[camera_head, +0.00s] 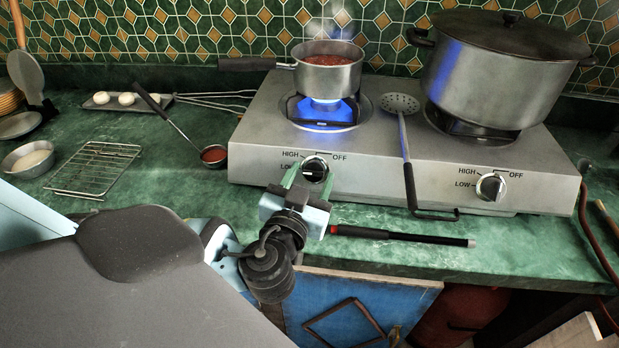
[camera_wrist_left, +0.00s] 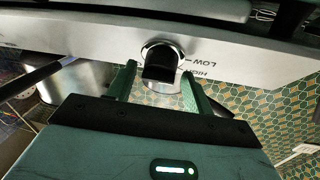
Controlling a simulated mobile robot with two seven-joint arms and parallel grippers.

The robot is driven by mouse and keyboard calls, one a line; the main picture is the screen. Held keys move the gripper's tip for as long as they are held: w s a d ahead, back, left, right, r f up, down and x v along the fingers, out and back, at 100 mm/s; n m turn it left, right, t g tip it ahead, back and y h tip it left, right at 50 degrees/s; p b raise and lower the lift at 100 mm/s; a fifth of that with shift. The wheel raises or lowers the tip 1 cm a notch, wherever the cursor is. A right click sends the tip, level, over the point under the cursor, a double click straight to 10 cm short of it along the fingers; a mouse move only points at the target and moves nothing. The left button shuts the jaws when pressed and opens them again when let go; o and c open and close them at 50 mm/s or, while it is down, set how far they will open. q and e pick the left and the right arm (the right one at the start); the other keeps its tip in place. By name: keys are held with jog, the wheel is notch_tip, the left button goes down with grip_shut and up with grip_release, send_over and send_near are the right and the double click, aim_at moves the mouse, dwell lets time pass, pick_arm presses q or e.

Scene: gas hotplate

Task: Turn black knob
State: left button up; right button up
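The black knob (camera_head: 315,168) is on the front of the steel gas hotplate (camera_head: 263,160), below the left burner, with HIGH, LOW and OFF marks around it. In the left wrist view the knob (camera_wrist_left: 161,66) shows a black grip on a silver ring. My left gripper (camera_head: 304,182) is in front of this knob. In the left wrist view its green fingers (camera_wrist_left: 159,76) are apart, one at each side of the knob. I cannot tell whether they touch it. A blue flame (camera_head: 324,112) burns under the pot above. My right gripper is not in view.
A small pot (camera_head: 328,72) of red food is on the left burner, a large lidded pot (camera_head: 500,75) on the right. A skimmer (camera_head: 405,140) hangs over the front. A black rod (camera_head: 400,236) lies below on the counter.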

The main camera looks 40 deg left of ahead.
pick_arm(q)
jog(key=c, duration=0.8)
jog(key=shift+o, duration=0.2)
